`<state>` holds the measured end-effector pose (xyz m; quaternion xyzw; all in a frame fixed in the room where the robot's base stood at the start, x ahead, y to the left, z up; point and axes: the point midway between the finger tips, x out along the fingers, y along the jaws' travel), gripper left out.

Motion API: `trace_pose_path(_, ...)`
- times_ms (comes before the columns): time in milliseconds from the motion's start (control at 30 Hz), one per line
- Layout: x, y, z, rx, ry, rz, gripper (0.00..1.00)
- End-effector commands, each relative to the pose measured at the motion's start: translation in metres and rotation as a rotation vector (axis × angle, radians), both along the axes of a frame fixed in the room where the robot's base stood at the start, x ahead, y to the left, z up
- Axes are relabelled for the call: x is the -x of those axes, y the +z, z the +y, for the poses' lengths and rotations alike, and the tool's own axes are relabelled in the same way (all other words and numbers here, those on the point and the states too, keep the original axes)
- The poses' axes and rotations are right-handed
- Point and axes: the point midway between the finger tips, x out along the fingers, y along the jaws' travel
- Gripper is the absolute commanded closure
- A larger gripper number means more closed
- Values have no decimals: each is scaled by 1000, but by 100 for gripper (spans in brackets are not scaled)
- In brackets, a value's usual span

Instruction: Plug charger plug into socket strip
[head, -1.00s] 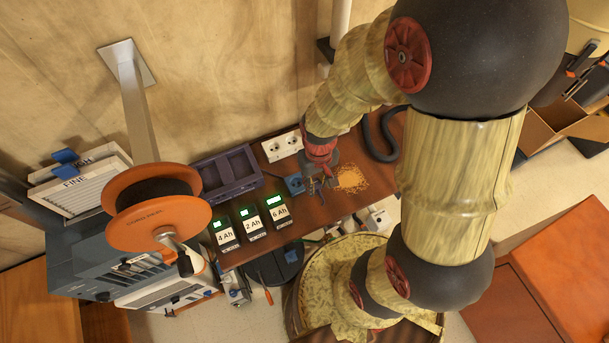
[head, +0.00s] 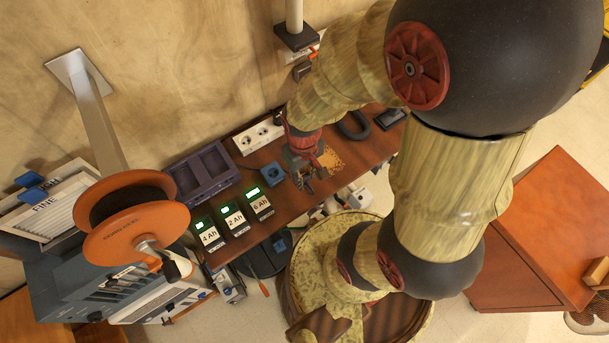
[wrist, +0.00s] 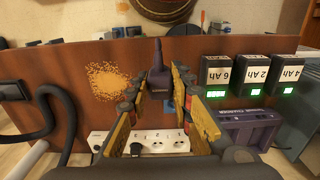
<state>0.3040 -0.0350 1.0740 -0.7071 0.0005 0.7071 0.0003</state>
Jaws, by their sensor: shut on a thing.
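The charger plug (wrist: 158,80) is a dark grey body with a narrow stem, between my gripper's fingers in the wrist view. My gripper (wrist: 160,84) is shut on it. In the head view my gripper (head: 304,182) hangs over the bench beside the sawdust, and the plug is hard to make out there. The white socket strip (head: 257,139) lies along the bench's back edge against the wall, apart from the plug. It also shows in the wrist view (wrist: 172,142), with round sockets uncovered and a black object at one socket.
The brown bench (head: 300,208) carries a blue box (head: 273,176), a dark purple tray (head: 203,173), a sawdust patch (head: 332,159) and batteries labelled 4 Ah (head: 209,236), 2 Ah (head: 235,219) and 6 Ah (head: 260,204). An orange reel (head: 135,215) stands at left. A thick black hose (wrist: 62,125) curves nearby.

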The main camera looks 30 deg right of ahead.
Motion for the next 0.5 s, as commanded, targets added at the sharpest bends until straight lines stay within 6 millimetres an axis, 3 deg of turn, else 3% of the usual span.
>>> trace_pose_path(500,-33,-6,6,0,1,1,100)
